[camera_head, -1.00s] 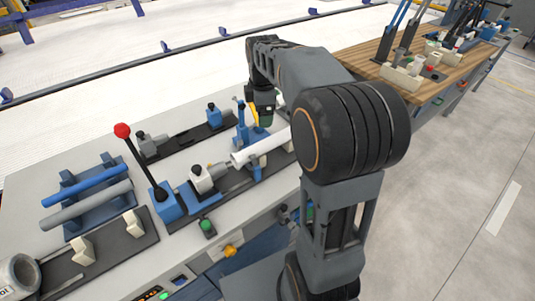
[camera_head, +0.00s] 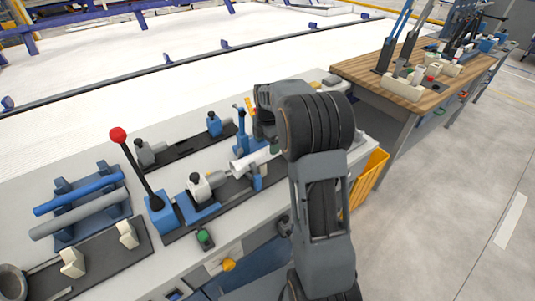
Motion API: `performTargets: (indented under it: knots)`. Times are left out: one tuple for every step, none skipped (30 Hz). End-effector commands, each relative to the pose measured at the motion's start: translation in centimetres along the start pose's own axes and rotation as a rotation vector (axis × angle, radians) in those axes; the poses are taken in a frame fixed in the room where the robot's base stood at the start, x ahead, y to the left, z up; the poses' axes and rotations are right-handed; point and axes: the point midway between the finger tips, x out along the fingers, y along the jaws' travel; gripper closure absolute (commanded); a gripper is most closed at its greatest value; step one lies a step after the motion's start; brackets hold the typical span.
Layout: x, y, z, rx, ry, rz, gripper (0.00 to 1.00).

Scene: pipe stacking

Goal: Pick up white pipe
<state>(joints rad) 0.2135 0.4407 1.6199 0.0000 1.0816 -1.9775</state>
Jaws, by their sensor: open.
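The white pipe (camera_head: 249,164) lies in the fixture on the grey workbench, partly hidden behind my arm at its right end. A blue clamp (camera_head: 257,178) stands against it near its middle. My gripper (camera_head: 271,142) is above and behind the pipe, mostly hidden by my own arm. Its fingertips are hard to make out and I see nothing held in it. A blue pipe (camera_head: 80,193) and a grey pipe (camera_head: 80,211) lie side by side on a blue rack at the left.
A lever with a red knob (camera_head: 118,135) rises left of the fixture. A blue upright part (camera_head: 241,140) stands close behind the white pipe. A yellow crate (camera_head: 365,181) is beyond the bench's right end. A wooden table (camera_head: 436,93) stands at the back right.

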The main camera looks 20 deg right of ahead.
Motion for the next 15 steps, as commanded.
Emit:
performTargets:
  knots:
    - [0.3,0.0,0.0,0.000,0.001,-0.002,0.17]
    - [0.5,0.0,0.0,0.000,0.001,-0.002,0.17]
    - [0.9,0.0,0.0,0.000,0.001,-0.002,0.17]
    - [1.3,-0.1,0.1,0.000,0.001,-0.002,0.17]
    - [1.8,-0.1,0.1,0.001,0.001,-0.003,0.17]
    - [2.4,-0.1,0.1,0.001,0.002,-0.004,0.17]
    - [2.8,-0.1,0.1,0.001,0.002,-0.004,0.17]
    - [3.2,-0.1,0.2,0.001,0.001,-0.002,0.17]
    - [3.7,-0.1,0.2,0.000,0.001,-0.002,0.17]
    - [4.0,-0.1,0.2,0.000,0.001,-0.002,0.17]
    - [4.3,-0.1,0.2,0.000,0.001,-0.001,0.17]
    - [4.6,-0.1,0.2,0.000,0.000,-0.001,0.17]
    - [4.8,-0.1,0.2,0.000,0.000,-0.001,0.17]
    - [5.0,-0.1,0.2,0.000,0.000,-0.001,0.17]
    - [5.1,-0.1,0.2,0.000,0.000,0.000,0.17]
